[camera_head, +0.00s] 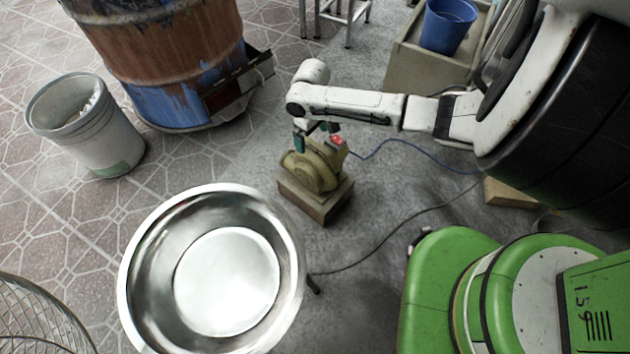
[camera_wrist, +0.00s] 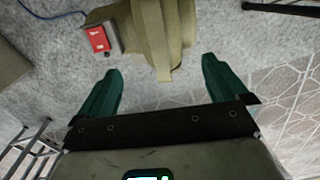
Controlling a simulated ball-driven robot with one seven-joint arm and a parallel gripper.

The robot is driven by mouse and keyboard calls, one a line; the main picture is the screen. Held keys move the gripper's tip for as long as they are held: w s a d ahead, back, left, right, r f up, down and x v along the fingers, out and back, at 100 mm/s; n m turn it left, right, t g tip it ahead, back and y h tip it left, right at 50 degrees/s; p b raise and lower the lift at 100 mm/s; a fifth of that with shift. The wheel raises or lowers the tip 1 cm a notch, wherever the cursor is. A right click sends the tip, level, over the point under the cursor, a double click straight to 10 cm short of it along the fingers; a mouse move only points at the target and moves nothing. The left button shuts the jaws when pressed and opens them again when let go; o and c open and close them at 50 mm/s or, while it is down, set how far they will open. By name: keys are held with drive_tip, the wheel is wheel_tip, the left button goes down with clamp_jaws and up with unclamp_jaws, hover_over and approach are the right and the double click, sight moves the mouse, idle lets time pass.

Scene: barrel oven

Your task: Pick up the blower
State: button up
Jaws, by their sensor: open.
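The blower (camera_head: 315,167) is a yellow-olive snail-shaped housing with a red switch box. It sits on a small block (camera_head: 318,201) on the grey floor in the head view. In the wrist view, part of the blower (camera_wrist: 160,35) shows at the top, with its red switch (camera_wrist: 98,38) at the left. My gripper (camera_wrist: 160,85) is open, its two green fingers apart. The blower's lower end lies just ahead of the gap between the fingertips, with nothing gripped. In the head view, my gripper (camera_head: 317,136) is at the blower's top; whether it touches is unclear.
A large metal basin (camera_head: 135,270) stands in front left of the blower. A rusty barrel (camera_head: 165,50), a grey bucket (camera_head: 90,130) and a blue bucket (camera_head: 447,25) stand farther back. A blue cord (camera_head: 420,147) runs right from the blower. A dark cable (camera_head: 390,240) crosses the floor.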

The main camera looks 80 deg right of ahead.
sight(312, 141)
drive_tip(key=f+b, duration=0.3)
drive_tip(key=f, duration=0.2)
drive_tip(key=shift+a+f, duration=0.2)
drive_tip(key=c, duration=1.5)
drive_tip(key=shift+d+r, duration=0.2)
drive_tip(key=shift+r, duration=0.1)
drive_tip(key=shift+c, duration=0.3)
drive_tip(key=shift+r+p, duration=0.15)
drive_tip(key=shift+p, duration=0.15)
